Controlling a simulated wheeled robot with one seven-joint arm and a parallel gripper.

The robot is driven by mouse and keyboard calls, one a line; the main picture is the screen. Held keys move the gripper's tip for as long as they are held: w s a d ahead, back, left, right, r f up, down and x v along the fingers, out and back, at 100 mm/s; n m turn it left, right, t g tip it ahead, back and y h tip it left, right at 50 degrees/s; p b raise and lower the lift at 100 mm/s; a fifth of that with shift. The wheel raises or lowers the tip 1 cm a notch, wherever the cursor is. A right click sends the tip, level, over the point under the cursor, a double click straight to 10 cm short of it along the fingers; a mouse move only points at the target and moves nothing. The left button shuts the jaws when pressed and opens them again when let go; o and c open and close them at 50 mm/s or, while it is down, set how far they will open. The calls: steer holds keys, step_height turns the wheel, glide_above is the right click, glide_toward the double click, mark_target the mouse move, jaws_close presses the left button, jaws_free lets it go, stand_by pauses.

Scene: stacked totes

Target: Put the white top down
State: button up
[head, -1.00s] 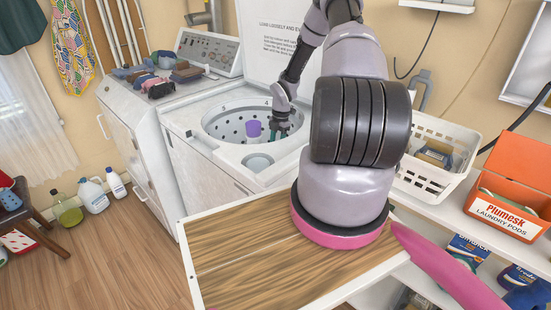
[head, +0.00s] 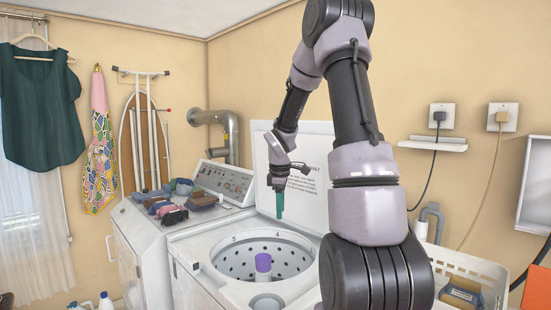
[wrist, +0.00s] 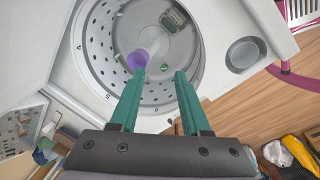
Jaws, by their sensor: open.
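The white top (head: 308,200) is the washer's lid, with printed text on its inner face. It stands upright at the back of the open white washer (head: 205,285) in the head view, partly hidden by my arm. My gripper (head: 280,214) hangs in front of the lid, above the drum, with its teal fingers pointing down. In the wrist view my gripper (wrist: 158,74) is open, with nothing between its fingers. Below it are the drum (wrist: 100,55) and the purple-capped centre post (wrist: 138,60). I cannot make out the lid in the wrist view.
A second white machine with folded clothes (head: 180,195) on it stands left of the washer. A white basket (head: 470,265) is at the right. A wall shelf (head: 433,143) and sockets are on the right wall.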

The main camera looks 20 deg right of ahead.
steer(key=s+a+r+m+t, duration=0.1)
steer(key=s+a+r+m, duration=0.3)
steer(key=r, duration=0.3)
steer(key=s+a+r+m+t, duration=0.1)
steer(key=s+a+r+m, duration=0.15)
steer(key=s+r, duration=0.4)
steer(key=s+a+r+m+t+y, duration=0.1)
steer(key=s+a+r+m, duration=0.2)
steer(key=s, duration=0.4)
steer(key=s+a+r+m+t+y, duration=0.1)
steer(key=s+a+r+m+t, duration=0.1)
steer(key=s+m, duration=0.4)
step_height(320, 180, up, 3)
steer(key=shift+s+a+f+t+y, duration=0.1)
steer(key=shift+s+a+t+y, duration=0.25)
steer(key=shift+s+a, duration=0.2)
